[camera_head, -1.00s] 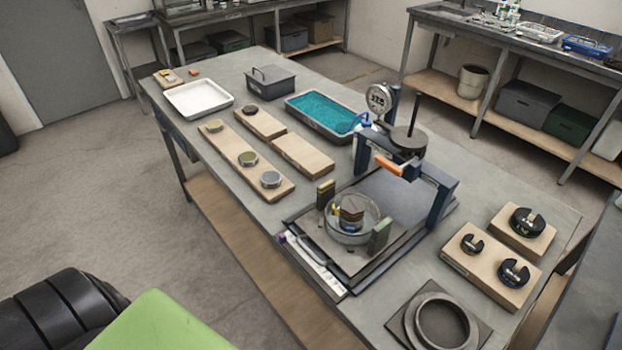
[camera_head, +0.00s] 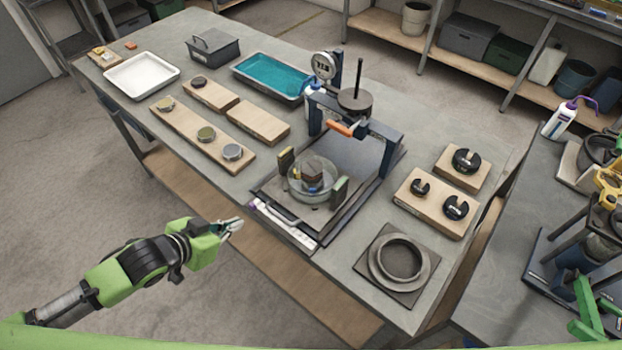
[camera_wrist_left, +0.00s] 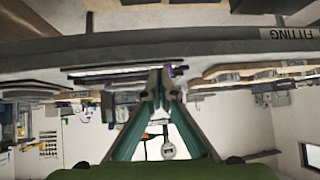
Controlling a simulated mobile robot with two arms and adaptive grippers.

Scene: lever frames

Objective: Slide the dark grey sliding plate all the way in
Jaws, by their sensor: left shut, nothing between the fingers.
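The dark grey sliding plate (camera_head: 287,205) lies at the near edge of the table, on the front part of a dark base. A clear round dish (camera_head: 314,190) with small dark pieces in it stands on the plate, between two upright blocks. Behind it is a blue frame (camera_head: 384,150) with an orange handle (camera_head: 341,129), a dial and a round weight. My left gripper (camera_head: 239,223) is shut and empty, off the table's front edge, left of the plate and apart from it. Its closed fingertips (camera_wrist_left: 158,74) also show in the left wrist view. My right gripper is not in view.
A pale strip with a purple end (camera_head: 285,224) lies along the plate's front side. Wooden boards with small tins (camera_head: 200,132) lie to the left. Slotted weights (camera_head: 456,207) and a grey ring (camera_head: 397,262) are on the right. The floor left of the table is clear.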

